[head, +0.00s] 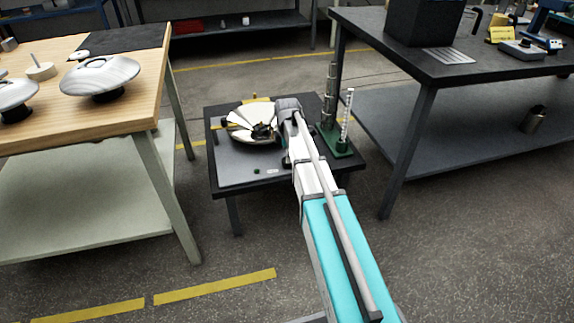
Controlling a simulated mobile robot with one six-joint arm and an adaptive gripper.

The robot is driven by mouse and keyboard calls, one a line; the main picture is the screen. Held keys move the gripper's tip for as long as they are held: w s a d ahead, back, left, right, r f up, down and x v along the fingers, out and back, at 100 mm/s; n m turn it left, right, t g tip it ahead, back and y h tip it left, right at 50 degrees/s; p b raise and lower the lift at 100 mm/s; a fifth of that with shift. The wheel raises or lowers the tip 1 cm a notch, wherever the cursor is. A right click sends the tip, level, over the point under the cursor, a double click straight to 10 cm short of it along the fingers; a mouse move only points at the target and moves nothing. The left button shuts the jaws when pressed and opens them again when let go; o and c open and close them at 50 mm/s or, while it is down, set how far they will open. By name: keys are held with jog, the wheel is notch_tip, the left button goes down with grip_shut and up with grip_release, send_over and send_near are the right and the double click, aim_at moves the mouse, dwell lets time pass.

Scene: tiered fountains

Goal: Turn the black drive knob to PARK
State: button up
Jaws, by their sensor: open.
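My arm reaches from the lower right to a low black table (236,199). My gripper (262,131) is small and dark in the head view, over a pale round dish (247,112) with segment-like dark lines. Its fingers are open, with nothing seen between them. Whether they touch the dish is too small to tell. I cannot pick out the black drive knob or any PARK mark for certain. A tiny dark green spot (257,171) and a small white label (272,171) show on the grey plate (235,172) in front. My arm hides the plate's right part.
A green base (340,149) with a stepped grey column (330,95) and a white upright scale (347,112) stands close right of my arm. A wooden bench (130,112) with metal domes is left. A dark workbench (440,66) is right.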

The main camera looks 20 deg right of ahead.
jog(key=shift+f+b, duration=1.35)
jog(key=shift+f, duration=0.25)
jog(key=c, duration=1.1)
jog(key=shift+c, duration=0.2)
jog(key=shift+m, duration=0.5)
jog(key=m, duration=1.3)
